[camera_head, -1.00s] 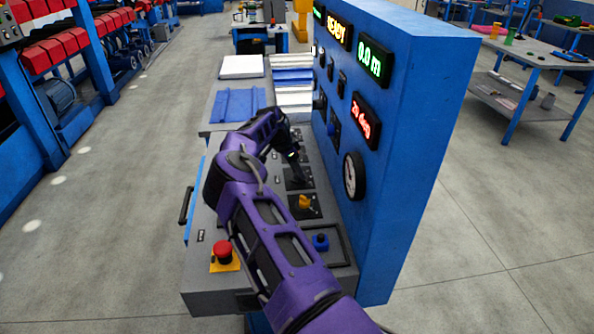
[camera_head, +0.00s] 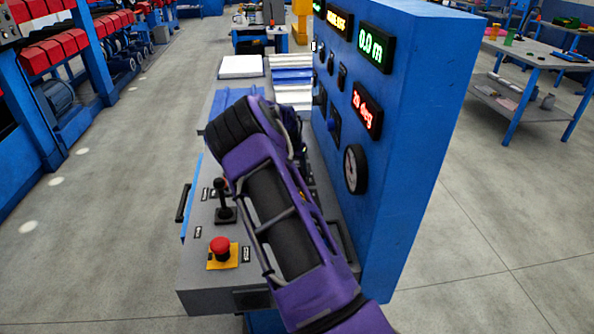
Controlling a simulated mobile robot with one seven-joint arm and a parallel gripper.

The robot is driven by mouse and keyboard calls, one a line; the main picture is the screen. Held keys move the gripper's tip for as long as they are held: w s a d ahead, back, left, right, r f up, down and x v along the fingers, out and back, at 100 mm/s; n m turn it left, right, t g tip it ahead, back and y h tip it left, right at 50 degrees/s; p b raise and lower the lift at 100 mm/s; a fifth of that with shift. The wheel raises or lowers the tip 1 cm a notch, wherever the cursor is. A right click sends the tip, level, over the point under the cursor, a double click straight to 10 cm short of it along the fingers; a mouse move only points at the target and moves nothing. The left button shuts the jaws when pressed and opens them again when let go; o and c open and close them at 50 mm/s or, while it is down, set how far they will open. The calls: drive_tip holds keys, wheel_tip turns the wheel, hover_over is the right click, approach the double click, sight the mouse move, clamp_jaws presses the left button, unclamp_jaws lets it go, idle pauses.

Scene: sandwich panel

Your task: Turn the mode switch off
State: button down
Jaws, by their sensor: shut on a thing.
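The control desk (camera_head: 212,301) stands in the middle, with its upright blue panel (camera_head: 425,150) on the right. My purple arm crosses the desk top from the lower right. It covers most of the controls, and I cannot make out the mode switch behind it. My gripper's fingers are hidden behind the arm, so what they touch does not show.
A red emergency button (camera_head: 220,246) on a yellow base and a black lever (camera_head: 225,205) stand at the desk's near left. A round gauge (camera_head: 355,169) and lit displays are on the panel. Blue and white sheets lie beyond the desk.

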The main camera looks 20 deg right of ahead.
drive_tip(key=shift+n+t+y+b, duration=0.3)
drive_tip(key=shift+n+b, duration=0.15)
drive_tip(key=shift+n, duration=0.55)
drive_tip(key=shift+c, duration=1.9)
unclamp_jaws()
drive_tip(key=p+v, duration=0.2)
drive_tip(key=v, duration=1.5)
drive_tip(key=shift+r, duration=0.2)
